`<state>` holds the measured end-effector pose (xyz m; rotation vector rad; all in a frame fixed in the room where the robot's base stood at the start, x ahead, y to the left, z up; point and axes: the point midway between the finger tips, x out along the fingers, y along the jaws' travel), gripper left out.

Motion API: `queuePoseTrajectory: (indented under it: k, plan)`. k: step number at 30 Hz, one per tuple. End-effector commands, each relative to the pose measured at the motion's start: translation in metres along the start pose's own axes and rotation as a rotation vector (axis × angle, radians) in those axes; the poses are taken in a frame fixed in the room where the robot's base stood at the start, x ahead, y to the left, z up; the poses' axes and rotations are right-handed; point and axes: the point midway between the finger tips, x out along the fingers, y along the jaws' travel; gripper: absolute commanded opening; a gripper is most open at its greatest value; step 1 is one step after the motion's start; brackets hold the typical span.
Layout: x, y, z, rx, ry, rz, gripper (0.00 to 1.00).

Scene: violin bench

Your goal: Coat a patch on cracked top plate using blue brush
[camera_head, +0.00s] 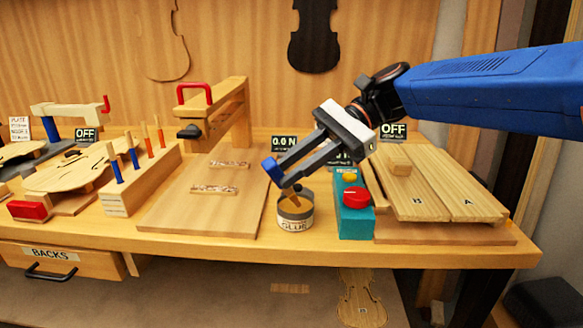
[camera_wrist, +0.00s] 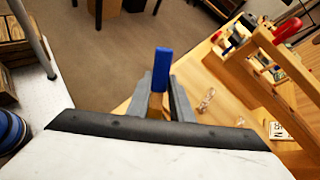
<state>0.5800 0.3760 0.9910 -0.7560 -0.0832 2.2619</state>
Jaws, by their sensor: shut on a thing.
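My gripper (camera_head: 280,178) is shut on the blue brush (camera_head: 271,168), just above the glue pot (camera_head: 295,222). The brush's blue handle end sticks out past the fingers. Its lower end points into the pot's mouth; I cannot tell whether it touches the glue. The wrist view shows the blue handle (camera_wrist: 162,70) between the two fingers. A violin plate (camera_head: 70,173) lies on the bench at the left; I cannot make out a crack. Two small patch-like pieces, one farther back (camera_head: 230,165) and one nearer (camera_head: 214,189), lie on a flat wooden board (camera_head: 180,215).
A wooden rack (camera_head: 140,190) holds several blue and orange handled tools. A wooden clamp frame with a red handle (camera_head: 194,90) stands behind the board. A teal button box (camera_head: 354,218) stands right of the pot, beside boards B (camera_head: 415,205) and A (camera_head: 468,203). The board's front is clear.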

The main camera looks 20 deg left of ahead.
Motion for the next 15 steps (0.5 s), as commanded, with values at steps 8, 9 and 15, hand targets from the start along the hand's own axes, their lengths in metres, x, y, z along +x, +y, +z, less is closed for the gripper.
queuePoseTrajectory:
  k: [8,9,15]
  plan:
    - [-0.001,0.000,0.000,0.003,0.001,0.002,0.00]
    - [-0.002,-0.001,0.002,0.003,0.001,0.001,0.00]
    - [-0.008,-0.005,0.013,0.000,0.001,0.000,0.00]
